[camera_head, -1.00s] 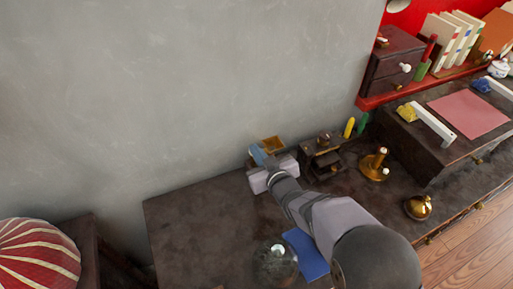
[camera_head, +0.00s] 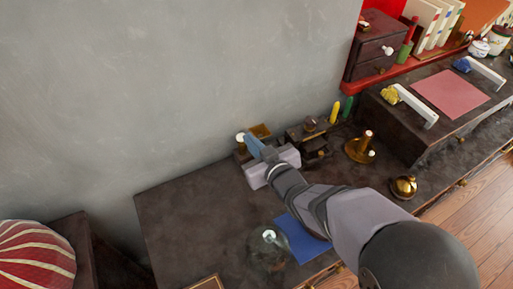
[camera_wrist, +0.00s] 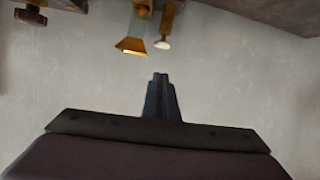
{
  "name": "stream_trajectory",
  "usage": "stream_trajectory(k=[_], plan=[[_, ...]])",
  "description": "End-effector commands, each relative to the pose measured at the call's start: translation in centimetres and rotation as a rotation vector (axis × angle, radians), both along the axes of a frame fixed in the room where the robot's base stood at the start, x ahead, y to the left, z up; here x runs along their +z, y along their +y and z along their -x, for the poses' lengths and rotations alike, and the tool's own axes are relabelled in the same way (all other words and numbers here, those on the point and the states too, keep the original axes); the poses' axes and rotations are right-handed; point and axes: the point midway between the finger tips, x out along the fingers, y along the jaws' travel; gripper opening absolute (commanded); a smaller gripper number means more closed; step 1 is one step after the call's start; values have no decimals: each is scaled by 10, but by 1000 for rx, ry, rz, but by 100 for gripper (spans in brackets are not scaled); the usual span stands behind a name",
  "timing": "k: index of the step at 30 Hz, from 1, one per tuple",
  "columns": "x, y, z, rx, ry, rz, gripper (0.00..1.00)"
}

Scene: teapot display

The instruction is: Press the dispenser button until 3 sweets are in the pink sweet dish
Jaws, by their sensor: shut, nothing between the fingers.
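The sweet dispenser stands at the back of the dark desk against the grey wall. Its gold hopper (camera_head: 260,131) and pale round button (camera_head: 241,137) show in the head view. In the wrist view, which looks upside down, the gold hopper (camera_wrist: 131,46) and the button (camera_wrist: 162,44) hang from the top. My gripper (camera_head: 250,139) is shut and empty, its tips close to the right of the button in the head view. In the wrist view the fingertips (camera_wrist: 160,76) point at the button, with a gap in the picture. I cannot make out the pink sweet dish or any sweets.
A glass globe (camera_head: 268,250) and a blue cloth (camera_head: 303,240) lie at the desk's front. Brass pieces, including a candlestick (camera_head: 360,149) and a bell (camera_head: 403,187), stand to the right. A raised dark box (camera_head: 413,150) lies beyond. The desk's left part is bare.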

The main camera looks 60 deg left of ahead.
Motion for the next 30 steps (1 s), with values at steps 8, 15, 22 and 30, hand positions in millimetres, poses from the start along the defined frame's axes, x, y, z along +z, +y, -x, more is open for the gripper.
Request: stream_trajectory(k=[8, 15, 22, 30], plan=[[9, -27, 0, 0, 0, -2, 0], [11, -33, 1, 0, 0, -1, 0], [11, -32, 1, 0, 0, -1, 0], [11, -32, 1, 0, 0, -1, 0]])
